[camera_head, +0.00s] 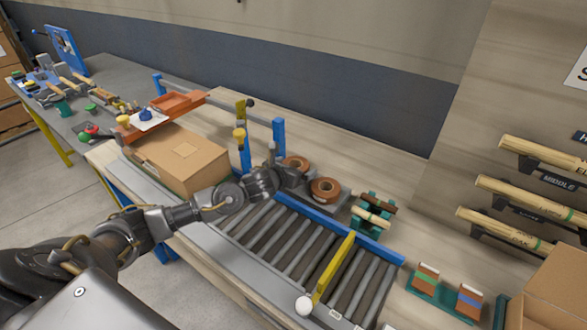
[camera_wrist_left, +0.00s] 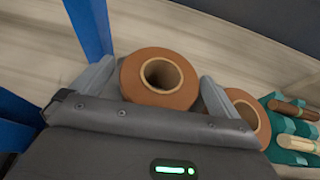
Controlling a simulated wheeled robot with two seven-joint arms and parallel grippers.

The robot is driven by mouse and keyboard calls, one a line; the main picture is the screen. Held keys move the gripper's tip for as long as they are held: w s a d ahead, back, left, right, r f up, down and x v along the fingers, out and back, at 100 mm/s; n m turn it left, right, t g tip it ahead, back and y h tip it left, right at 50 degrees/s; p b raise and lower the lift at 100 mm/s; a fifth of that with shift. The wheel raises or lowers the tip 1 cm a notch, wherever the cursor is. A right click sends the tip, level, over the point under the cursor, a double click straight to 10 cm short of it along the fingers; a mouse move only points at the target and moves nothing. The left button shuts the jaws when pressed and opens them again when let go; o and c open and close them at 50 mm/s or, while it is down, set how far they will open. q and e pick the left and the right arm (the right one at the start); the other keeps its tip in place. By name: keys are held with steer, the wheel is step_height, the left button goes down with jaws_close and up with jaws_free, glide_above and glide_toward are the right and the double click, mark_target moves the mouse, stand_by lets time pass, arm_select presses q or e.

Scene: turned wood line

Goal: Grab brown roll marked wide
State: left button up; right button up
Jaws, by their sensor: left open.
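Two brown rolls with hollow cores sit on a dark grey holder behind the roller conveyor. The farther, left roll (camera_head: 297,162) is partly hidden by my left gripper (camera_head: 284,177). The nearer, right roll (camera_head: 325,189) stands clear beside it. In the left wrist view, my left gripper (camera_wrist_left: 156,72) is open, with one finger on each side of the left roll (camera_wrist_left: 133,72). I cannot tell whether the fingers touch it. The right roll (camera_wrist_left: 246,112) lies just outside the right finger. No "wide" marking is readable on either roll. My right gripper is not in view.
A blue post (camera_head: 279,137) stands close behind my left gripper. A cardboard box (camera_head: 182,165) is to its left. The roller conveyor (camera_head: 290,235) runs in front, with a yellow bar (camera_head: 336,264) across it. A green rack (camera_head: 371,212) with wooden pieces stands right of the rolls.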

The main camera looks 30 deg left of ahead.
arm_select(q)
steer(key=shift+c, duration=0.3)
steer(key=c, duration=1)
steer(key=shift+r, duration=0.5)
step_height(320, 180, up, 17)
steer(key=p, duration=0.3)
